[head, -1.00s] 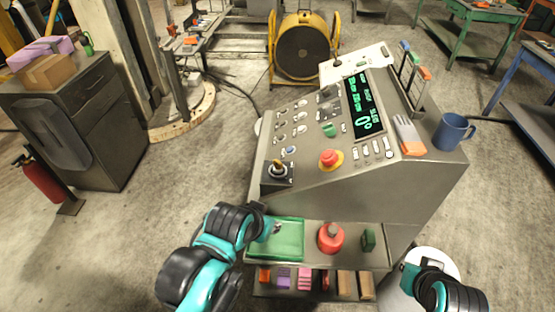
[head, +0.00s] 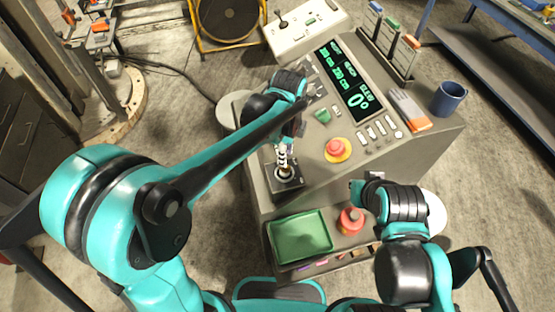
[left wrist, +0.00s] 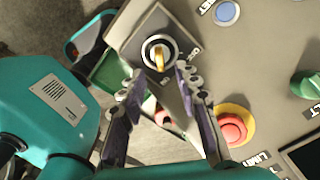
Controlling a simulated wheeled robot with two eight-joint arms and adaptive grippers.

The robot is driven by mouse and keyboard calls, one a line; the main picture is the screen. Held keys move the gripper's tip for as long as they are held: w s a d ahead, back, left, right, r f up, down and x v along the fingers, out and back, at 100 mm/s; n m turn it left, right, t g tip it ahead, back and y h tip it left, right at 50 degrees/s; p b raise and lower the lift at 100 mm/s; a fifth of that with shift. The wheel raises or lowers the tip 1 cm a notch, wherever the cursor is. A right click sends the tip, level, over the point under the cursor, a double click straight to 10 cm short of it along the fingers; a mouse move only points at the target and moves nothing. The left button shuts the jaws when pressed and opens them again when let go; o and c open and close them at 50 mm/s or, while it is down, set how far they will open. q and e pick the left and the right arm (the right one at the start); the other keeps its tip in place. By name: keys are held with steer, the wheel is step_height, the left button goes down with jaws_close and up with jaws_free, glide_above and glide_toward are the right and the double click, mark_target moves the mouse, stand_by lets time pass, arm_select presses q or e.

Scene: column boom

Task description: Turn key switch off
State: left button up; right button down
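The key switch is a grey box (head: 287,182) at the console's near left corner, with a round collar. In the left wrist view its yellow key (left wrist: 160,56) stands in the collar, roughly upright in the picture, with small labels beside it. My left gripper (head: 283,157) points down over the switch. In the left wrist view its two fingers (left wrist: 160,77) are spread apart, one on each side below the key, with nothing held. Whether they touch the box I cannot tell. My right gripper (head: 360,190) is by the console's front; its fingers do not show clearly.
A red emergency button (head: 335,147) on a yellow ring and a green knob (head: 322,116) lie right of the switch. A green tray (head: 300,236) and a red object (head: 350,220) are on the shelf below. Gloves (head: 408,109) and a blue mug (head: 447,98) stand right.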

arm_select(q)
step_height(320, 180, down, 6)
steer(key=shift+r+b, duration=0.2)
steer(key=shift+b, duration=0.5)
steer(key=shift+f, duration=0.45)
steer(key=shift+c, duration=0.2)
